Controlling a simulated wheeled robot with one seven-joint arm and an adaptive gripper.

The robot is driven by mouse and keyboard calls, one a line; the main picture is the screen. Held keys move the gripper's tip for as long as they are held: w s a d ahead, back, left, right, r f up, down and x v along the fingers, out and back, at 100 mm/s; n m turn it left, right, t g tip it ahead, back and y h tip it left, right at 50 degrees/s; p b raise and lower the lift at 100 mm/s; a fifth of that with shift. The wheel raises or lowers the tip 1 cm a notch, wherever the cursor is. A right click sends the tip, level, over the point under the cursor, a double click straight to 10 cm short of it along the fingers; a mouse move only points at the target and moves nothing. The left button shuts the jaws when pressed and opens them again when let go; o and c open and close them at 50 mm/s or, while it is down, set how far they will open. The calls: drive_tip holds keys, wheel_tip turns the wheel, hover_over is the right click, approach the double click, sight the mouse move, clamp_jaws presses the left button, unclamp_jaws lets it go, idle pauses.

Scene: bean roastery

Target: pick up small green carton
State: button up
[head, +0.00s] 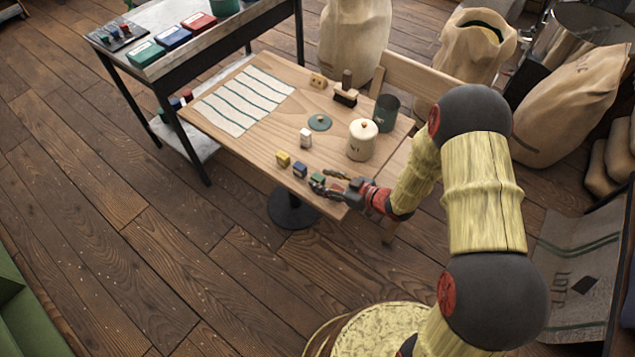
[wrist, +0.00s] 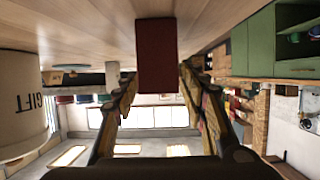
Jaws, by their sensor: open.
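The small green carton (head: 317,179) stands on the wooden table near its front edge, at the end of a short row with a blue carton (head: 300,170) and a yellow carton (head: 283,159). My gripper (head: 325,183) is open, low over the table, right by the green carton, its fingers pointing left. In the wrist view my gripper (wrist: 157,95) has a dark red block face (wrist: 156,55) straight ahead between its fingers. Contact cannot be made out.
A cream lidded canister (head: 361,140) stands behind my gripper; it also shows in the wrist view (wrist: 22,110). A white carton (head: 306,138), a round teal lid (head: 320,122), a dark green tin (head: 386,112) and a striped cloth (head: 240,98) are on the table.

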drive_tip(key=shift+b+x, duration=0.3)
drive_tip(key=shift+x, duration=1.15)
drive_tip(key=shift+s+f, duration=0.1)
drive_tip(key=shift+c, duration=1.3)
drive_tip(key=c, duration=0.7)
clamp_jaws()
